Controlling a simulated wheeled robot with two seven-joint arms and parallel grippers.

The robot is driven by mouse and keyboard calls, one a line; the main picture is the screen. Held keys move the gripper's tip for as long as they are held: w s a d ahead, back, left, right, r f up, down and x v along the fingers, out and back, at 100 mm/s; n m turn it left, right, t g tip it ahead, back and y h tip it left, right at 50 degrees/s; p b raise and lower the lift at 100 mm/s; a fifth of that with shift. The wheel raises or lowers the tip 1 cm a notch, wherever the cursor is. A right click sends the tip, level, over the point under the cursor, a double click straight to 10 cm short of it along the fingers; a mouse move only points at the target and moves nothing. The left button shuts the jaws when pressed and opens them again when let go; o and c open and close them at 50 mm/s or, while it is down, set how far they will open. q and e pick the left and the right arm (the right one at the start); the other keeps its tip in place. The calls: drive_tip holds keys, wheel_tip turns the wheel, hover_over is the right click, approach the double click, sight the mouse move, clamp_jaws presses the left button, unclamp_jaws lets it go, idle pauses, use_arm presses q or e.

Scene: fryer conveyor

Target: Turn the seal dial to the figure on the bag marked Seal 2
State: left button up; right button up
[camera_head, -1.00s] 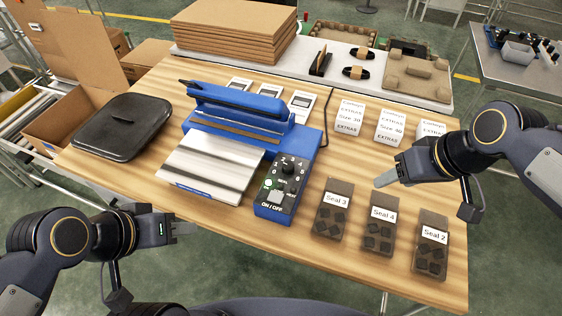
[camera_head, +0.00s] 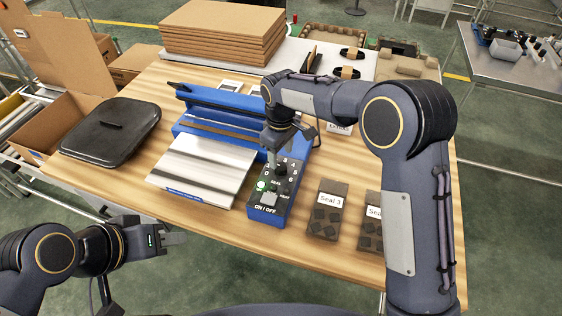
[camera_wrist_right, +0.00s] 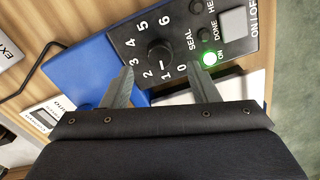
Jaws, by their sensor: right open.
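The seal dial (camera_wrist_right: 159,52) is a black knob on the blue sealer's control panel (camera_head: 268,205). In the right wrist view its white mark seems to point at 1. My right gripper (camera_wrist_right: 163,80) is open, with one finger on each side of the dial's near edge. I cannot tell whether they touch it. In the head view this gripper (camera_head: 277,150) is over the panel. The Seal 4 bag (camera_head: 370,237) is partly hidden by my right arm, and the Seal 2 bag is hidden. My left gripper (camera_head: 172,240) hangs at the table's front left, empty.
The ON lamp (camera_wrist_right: 209,59) glows green beside the dial. The sealer's silver plate (camera_head: 200,170) is left of the panel. A black lidded tray (camera_head: 110,130) sits at the table's left. Cardboard sheets (camera_head: 222,38) are stacked behind. My right arm covers the table's right side.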

sight(281, 166)
drive_tip(key=shift+f, duration=2.25)
drive_tip(key=shift+c, duration=0.4)
drive_tip(key=c, duration=0.9)
drive_tip(key=shift+m, duration=0.5)
drive_tip(key=m+b, duration=0.1)
drive_tip(key=m, duration=0.1)
drive_tip(key=shift+m, duration=0.3)
drive_tip(key=shift+m+b, duration=0.4)
drive_tip(key=shift+m, duration=1.9)
